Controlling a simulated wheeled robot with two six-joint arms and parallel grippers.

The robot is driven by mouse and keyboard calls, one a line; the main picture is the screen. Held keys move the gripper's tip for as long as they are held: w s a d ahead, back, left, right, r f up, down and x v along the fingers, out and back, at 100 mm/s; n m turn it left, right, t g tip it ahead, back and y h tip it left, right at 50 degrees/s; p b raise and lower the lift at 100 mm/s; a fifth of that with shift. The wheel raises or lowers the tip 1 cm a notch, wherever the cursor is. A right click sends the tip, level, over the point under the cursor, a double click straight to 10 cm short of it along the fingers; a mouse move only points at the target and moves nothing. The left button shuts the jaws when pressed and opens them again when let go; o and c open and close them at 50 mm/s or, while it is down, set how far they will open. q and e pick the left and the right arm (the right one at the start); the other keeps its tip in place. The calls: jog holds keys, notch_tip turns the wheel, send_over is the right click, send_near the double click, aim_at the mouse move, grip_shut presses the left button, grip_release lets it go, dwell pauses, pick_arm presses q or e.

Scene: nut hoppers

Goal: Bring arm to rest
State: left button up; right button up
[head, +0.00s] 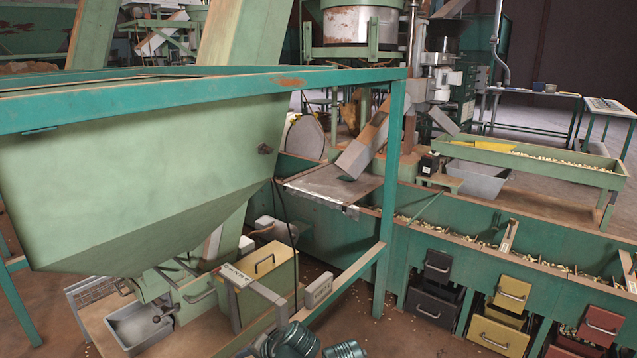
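Neither of my grippers can be made out in the head view. A large pale green hopper (140,170) with sloping sides fills the left, hung in a teal frame (395,150). Below it is a grey metal tray (143,325) on a wooden-topped bench. Dark teal ribbed cylinders (290,340) show at the bottom edge; I cannot tell what they belong to. What lies behind the hopper is hidden.
A long green trough (470,240) holding pale nuts runs to the right. Below it are black, yellow and red drawers (600,325) with handles. A metal chute (362,145) slopes onto a flat plate (330,187). Brown floor (345,325) shows between frame and trough.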

pick_arm(q)
jog(key=s+d+f+g+h+p, duration=0.1)
jog(key=s+d+g+h+p, duration=0.4)
jog(key=s+d, duration=0.65)
notch_tip(320, 180, up, 38)
jog(key=h+p, duration=0.1)
jog(key=p, duration=3.5)
jog(key=shift+s+f+n, duration=0.25)
jog(key=shift+s+n, duration=0.1)
jog(key=shift+n, duration=0.05)
pick_arm(e)
notch_tip(320, 180, up, 42)
jog(key=shift+r, duration=0.15)
jog(key=shift+a, duration=0.1)
